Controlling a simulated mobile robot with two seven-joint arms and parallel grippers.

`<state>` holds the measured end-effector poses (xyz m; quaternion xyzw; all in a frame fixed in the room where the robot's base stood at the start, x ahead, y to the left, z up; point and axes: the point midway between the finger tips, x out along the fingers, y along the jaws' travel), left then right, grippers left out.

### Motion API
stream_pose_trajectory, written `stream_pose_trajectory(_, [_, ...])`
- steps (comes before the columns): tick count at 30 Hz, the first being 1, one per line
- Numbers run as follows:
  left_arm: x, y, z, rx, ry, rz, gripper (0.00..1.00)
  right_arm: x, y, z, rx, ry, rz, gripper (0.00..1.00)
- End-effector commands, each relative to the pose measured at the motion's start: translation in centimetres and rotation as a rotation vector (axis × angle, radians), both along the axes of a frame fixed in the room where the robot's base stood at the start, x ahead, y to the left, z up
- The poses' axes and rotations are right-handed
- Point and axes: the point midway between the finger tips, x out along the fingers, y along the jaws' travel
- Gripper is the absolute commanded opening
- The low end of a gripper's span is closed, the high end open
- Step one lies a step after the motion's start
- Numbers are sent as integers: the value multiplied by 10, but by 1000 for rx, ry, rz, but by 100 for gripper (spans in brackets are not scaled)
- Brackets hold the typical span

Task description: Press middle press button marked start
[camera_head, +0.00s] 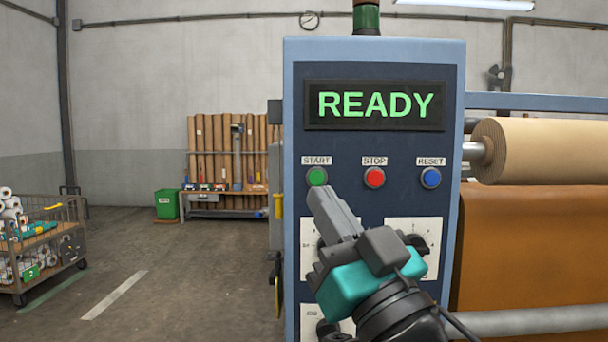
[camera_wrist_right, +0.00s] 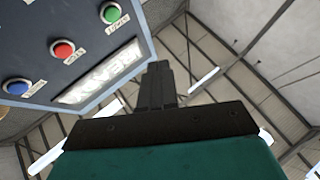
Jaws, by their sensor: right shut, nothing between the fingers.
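The green button (camera_head: 317,177) under the label START is at the left of the button row on the blue control panel (camera_head: 345,75). It also shows in the right wrist view (camera_wrist_right: 111,13), near the top. My right gripper (camera_head: 318,192) is shut and empty, with its tips just below the green button in the head view. I cannot tell whether they touch the panel. In the right wrist view the shut fingers (camera_wrist_right: 158,68) appear to the right of the panel. My left gripper is not in view.
The red STOP button (camera_head: 374,178) and blue RESET button (camera_head: 430,178) sit to the right in the same row. The display (camera_head: 375,105) reads READY. A paper roll (camera_head: 540,150) is right of the panel. A cart (camera_head: 45,240) stands far left, with open floor between.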

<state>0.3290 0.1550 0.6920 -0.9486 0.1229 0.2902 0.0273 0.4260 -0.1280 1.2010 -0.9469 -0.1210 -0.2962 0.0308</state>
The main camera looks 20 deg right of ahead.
Motion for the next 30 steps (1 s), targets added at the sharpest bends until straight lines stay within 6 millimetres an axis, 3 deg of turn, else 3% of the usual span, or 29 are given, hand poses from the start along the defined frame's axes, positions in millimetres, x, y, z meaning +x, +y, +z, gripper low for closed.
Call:
stream_pose_trajectory(19, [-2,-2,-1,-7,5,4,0,0,-1,7,2,-17,1,0])
stream_pose_trajectory(30, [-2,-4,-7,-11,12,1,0,45,-14,6,2,-17,-3,0])
